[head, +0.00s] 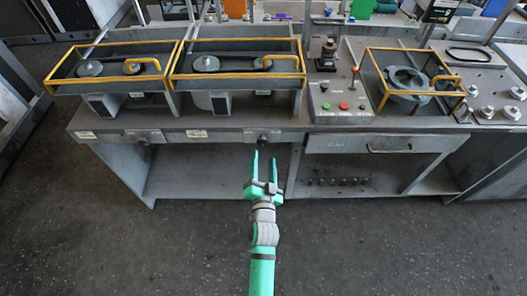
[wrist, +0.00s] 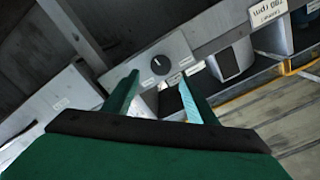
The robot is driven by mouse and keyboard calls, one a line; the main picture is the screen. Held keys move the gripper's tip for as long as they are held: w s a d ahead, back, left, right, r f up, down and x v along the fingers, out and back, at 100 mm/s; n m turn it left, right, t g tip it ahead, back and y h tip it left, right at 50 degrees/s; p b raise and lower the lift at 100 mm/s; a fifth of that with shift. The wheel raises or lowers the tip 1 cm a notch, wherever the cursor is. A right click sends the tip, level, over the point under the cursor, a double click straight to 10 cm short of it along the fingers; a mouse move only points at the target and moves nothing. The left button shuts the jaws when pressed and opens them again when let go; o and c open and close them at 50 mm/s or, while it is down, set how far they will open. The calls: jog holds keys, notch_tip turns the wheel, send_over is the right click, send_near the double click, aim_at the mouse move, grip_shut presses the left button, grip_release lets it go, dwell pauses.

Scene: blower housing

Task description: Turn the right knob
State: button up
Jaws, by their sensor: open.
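The right knob (head: 262,138) is a small dark knob on the grey front panel of the bench, below the right of two yellow-railed units. In the wrist view the knob (wrist: 160,65) is round and black with a white pointer line, on a light plate. My gripper (head: 264,158) is open and empty in front of the bench, its green fingers pointing at the knob. In the wrist view the fingertips (wrist: 158,78) lie either side of the knob's line, and the knob shows just beyond them, apart from them. A left knob (head: 143,141) sits further left on the same panel.
Yellow-railed units (head: 236,66) stand on the bench above the panel. A button box (head: 341,104) with red and green buttons is to the right. A drawer handle (head: 390,150) is on the right front. Open shelves lie below, and the floor in front is clear.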

jog(key=shift+s, duration=1.95)
jog(key=shift+s, duration=0.1)
jog(key=s+f+n+g, duration=0.2)
jog(key=s+n, duration=0.3)
jog(key=s, duration=2.1)
jog(key=s+r+n, duration=0.2)
jog(key=s+r, duration=0.3)
jog(key=s, duration=0.4)
jog(key=shift+s+a+n+g, duration=0.15)
jog(key=shift+s+n+g, duration=0.15)
jog(key=shift+s+n, duration=0.1)
jog(key=shift+w, duration=0.2)
